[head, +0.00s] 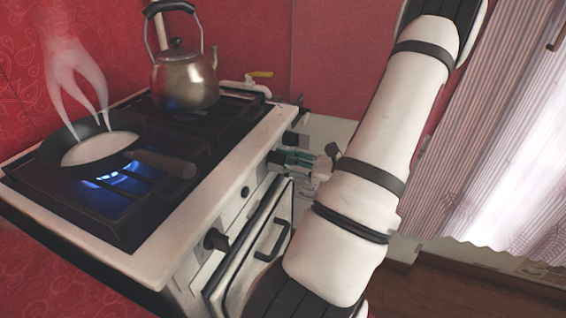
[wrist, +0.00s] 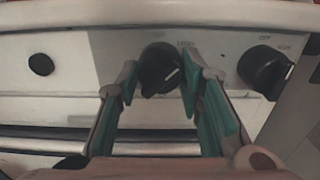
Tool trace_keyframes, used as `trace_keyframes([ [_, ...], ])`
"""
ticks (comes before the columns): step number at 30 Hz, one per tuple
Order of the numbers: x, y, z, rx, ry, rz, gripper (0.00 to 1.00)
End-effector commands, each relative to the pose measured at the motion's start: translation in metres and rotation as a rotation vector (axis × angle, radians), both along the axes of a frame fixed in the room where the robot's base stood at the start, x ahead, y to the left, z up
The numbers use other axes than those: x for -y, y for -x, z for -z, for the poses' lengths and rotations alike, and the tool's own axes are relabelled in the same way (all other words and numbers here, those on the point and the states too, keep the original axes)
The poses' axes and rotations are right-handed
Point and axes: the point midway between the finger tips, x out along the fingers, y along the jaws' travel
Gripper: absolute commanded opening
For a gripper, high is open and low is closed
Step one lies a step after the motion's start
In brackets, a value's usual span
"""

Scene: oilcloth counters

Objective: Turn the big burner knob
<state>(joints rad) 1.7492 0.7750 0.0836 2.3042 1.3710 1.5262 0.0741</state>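A black knob (wrist: 158,68) on the stove's white front panel sits between my fingertips in the wrist view. My gripper (wrist: 160,88) has teal-lined fingers, one on each side of this knob, with narrow gaps visible; it looks open. In the head view my gripper (head: 290,158) is at the far part of the stove's front panel. Another black knob (wrist: 265,70) is to the right in the wrist view, with printed marks above it. A small black round button (wrist: 41,64) is to the left. In the head view a nearer knob (head: 214,240) stands clear of my gripper.
A steaming pan (head: 100,150) sits over a blue flame (head: 112,177), its handle pointing right. A kettle (head: 184,80) stands on a back burner. The oven door handle (head: 272,240) juts out below the panel. A curtain (head: 510,170) hangs on the right.

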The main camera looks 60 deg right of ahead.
Motion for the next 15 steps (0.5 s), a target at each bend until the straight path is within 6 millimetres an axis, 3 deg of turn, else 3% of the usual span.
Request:
trace_keyframes([
  [15, -0.0012, 0.0001, -0.0023, -0.010, -0.122, -0.004, 0.06],
])
